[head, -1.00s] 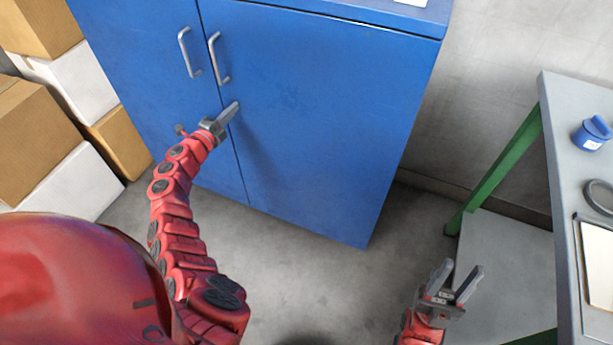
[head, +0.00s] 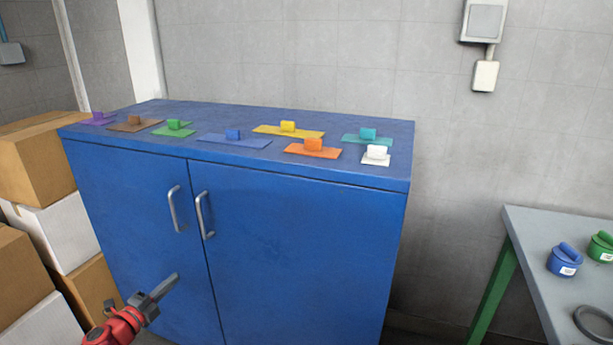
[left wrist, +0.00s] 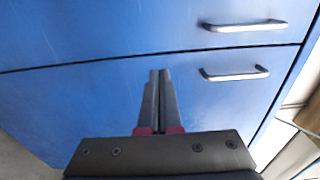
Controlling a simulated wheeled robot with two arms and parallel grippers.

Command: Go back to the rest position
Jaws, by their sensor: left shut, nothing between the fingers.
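My left gripper (head: 165,287) is shut and empty, in front of the blue cabinet (head: 300,255) and below its door handles. In the left wrist view, its two fingers (left wrist: 160,80) lie together and point at the cabinet doors (left wrist: 90,100). The two metal handles show there at the upper right, apart from the fingers. Both cabinet doors look closed. My right gripper is outside the head view.
Several coloured brushes or blocks on flat plates, such as the orange one (head: 313,148) and the white one (head: 376,155), stand on the cabinet top. Stacked boxes (head: 40,160) are at the left. A grey table (head: 545,235) with blue and green round items is at the right.

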